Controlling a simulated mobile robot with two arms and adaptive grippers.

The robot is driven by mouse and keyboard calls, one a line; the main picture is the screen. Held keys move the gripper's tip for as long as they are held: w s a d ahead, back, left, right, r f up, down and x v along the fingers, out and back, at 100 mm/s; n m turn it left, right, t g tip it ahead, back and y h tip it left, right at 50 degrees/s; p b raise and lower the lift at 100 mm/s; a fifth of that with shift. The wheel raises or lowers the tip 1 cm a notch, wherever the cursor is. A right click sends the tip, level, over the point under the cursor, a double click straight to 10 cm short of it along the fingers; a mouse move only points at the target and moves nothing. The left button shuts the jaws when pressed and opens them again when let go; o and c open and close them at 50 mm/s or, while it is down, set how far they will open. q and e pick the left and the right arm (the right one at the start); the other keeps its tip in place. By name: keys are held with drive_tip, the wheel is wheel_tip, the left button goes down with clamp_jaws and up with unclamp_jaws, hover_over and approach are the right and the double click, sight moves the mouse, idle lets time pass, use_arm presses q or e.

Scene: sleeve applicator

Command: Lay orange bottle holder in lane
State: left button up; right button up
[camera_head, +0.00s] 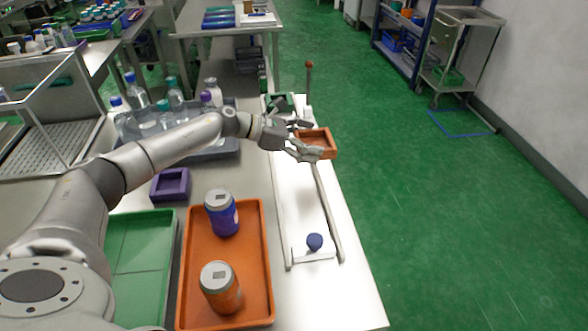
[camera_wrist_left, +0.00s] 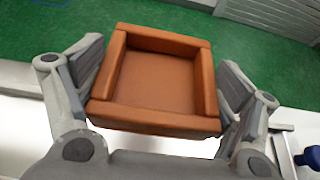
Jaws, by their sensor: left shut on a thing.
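The orange bottle holder (camera_head: 322,146) is a square, open-topped block with a raised rim and an empty recess. My left gripper (camera_head: 308,139) is shut on it, one finger at each side. In the left wrist view the holder (camera_wrist_left: 162,82) sits between the two pads, its recess facing the camera. It is held over the right rail side of the lane (camera_head: 297,203), partly out past the table's right edge. Whether it touches the rail cannot be told. The lane is a pale strip between two rails with a blue knob (camera_head: 314,242) at its near end. My right gripper is not in view.
An orange tray (camera_head: 252,300) holds a blue-purple bottle (camera_head: 222,213) and an orange bottle (camera_head: 220,288). A purple holder (camera_head: 171,185) and a green tray (camera_head: 140,265) are to the left. A red-tipped lever (camera_head: 309,65) rises at the lane's far end. Bottles stand in a grey bin (camera_head: 226,148).

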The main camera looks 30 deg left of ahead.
use_arm(q)
drive_tip(key=b, duration=0.2)
hover_over(295, 186)
drive_tip(key=w, duration=0.2)
drive_tip(key=f, duration=0.4)
drive_tip(key=shift+s+d+f, duration=0.2)
drive_tip(key=shift+s+f, duration=0.05)
drive_tip(key=shift+f, duration=0.1)
drive_tip(key=shift+s+a+f, duration=0.2)
drive_tip(key=shift+s+f, duration=0.3)
drive_tip(key=shift+f, duration=0.15)
drive_tip(key=f, duration=0.1)
drive_tip(key=f+b, duration=0.2)
drive_tip(key=shift+s+f, duration=0.2)
drive_tip(key=shift+s, duration=0.05)
drive_tip(key=shift+w+a, duration=0.1)
drive_tip(key=shift+f, duration=0.1)
drive_tip(key=shift+f+b, duration=0.1)
drive_tip(key=shift+b, duration=0.25)
drive_tip(key=o, duration=0.9)
